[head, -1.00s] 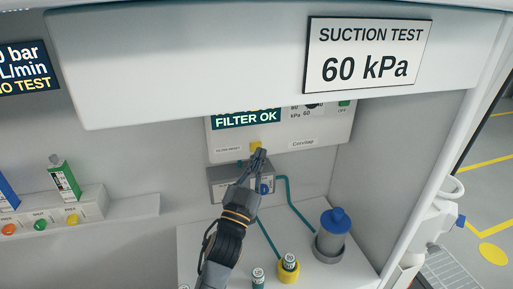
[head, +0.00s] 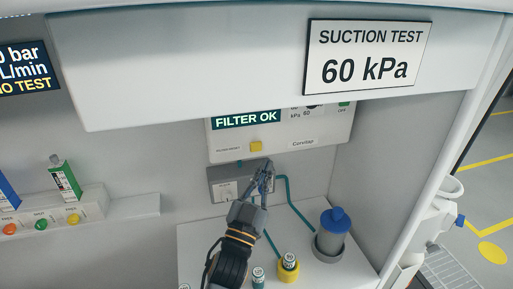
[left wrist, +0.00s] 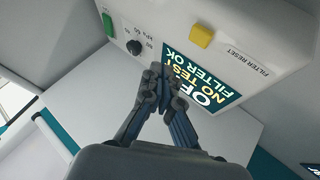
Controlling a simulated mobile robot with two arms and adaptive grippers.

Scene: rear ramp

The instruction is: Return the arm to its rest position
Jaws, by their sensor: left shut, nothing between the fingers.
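My left gripper (head: 264,171) is shut and empty in the head view, in front of the grey box under the suction unit. In the left wrist view its fingertips (left wrist: 162,75) are together, below the unit's screen. The suction unit (head: 322,133) is a white wall panel. Its screen (head: 246,119) reads "FILTER OK". The yellow filter reset button (head: 256,146) is now uncovered, up and left of my fingertips; it also shows in the left wrist view (left wrist: 201,36), apart from the fingers. My right gripper is not in view.
A blue-lidded canister (head: 333,233) stands on the white counter at right. Small vials, one in a yellow holder (head: 288,271), stand near my left arm. Teal tubes run down beside the gripper. A white overhead cabinet (head: 200,75) hangs above. A shelf (head: 130,208) is at left.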

